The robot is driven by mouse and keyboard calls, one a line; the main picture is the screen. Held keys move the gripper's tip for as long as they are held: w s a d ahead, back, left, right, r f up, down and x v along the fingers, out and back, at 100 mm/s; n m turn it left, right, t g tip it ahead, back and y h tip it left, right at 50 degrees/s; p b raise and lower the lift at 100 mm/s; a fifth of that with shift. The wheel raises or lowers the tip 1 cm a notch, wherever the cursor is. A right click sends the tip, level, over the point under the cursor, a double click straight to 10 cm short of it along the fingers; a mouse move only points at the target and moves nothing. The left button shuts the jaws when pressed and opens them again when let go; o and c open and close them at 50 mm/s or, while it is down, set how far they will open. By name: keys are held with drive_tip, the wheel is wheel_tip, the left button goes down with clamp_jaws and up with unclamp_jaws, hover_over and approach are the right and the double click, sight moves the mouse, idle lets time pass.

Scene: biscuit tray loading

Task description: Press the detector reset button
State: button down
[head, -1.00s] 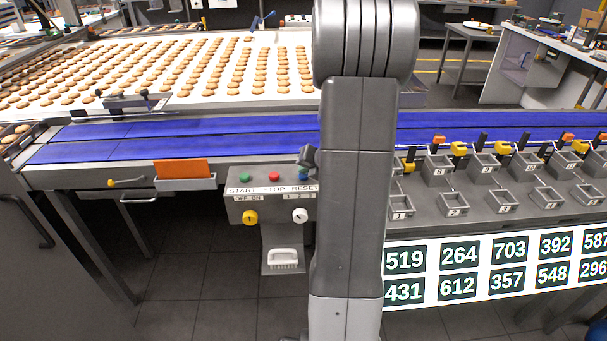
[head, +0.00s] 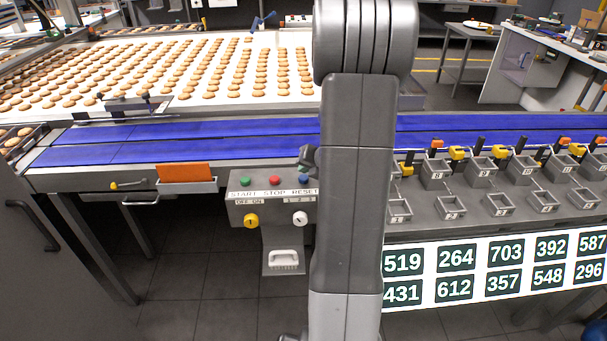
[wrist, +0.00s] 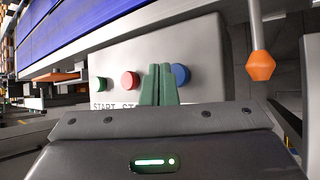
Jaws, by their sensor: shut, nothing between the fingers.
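The control box (head: 240,212) below the blue belt carries a green START button (head: 245,181), a red STOP button (head: 275,181) and a blue RESET button (head: 304,180). My gripper (wrist: 160,84) is shut and empty, in front of the panel between red and blue. I cannot tell whether it touches anything.
A yellow knob (head: 251,221) and a white knob (head: 300,218) sit lower on the box. An orange hexagonal knob (wrist: 260,66) on a rod hangs right of my fingers. An orange card (head: 185,172) stands in a holder at left.

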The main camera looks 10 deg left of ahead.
sight(306, 180)
wheel_tip(306, 180, up, 5)
drive_tip(key=p, duration=0.6)
idle(0.7)
wheel_tip(306, 180, down, 3)
drive_tip(key=b, duration=0.4)
drive_tip(key=shift+b, duration=0.8)
drive_tip(key=shift+b, duration=0.45)
drive_tip(key=shift+r, duration=0.25)
wheel_tip(306, 180, up, 6)
drive_tip(key=p, duration=0.6)
drive_tip(key=shift+f, duration=0.15)
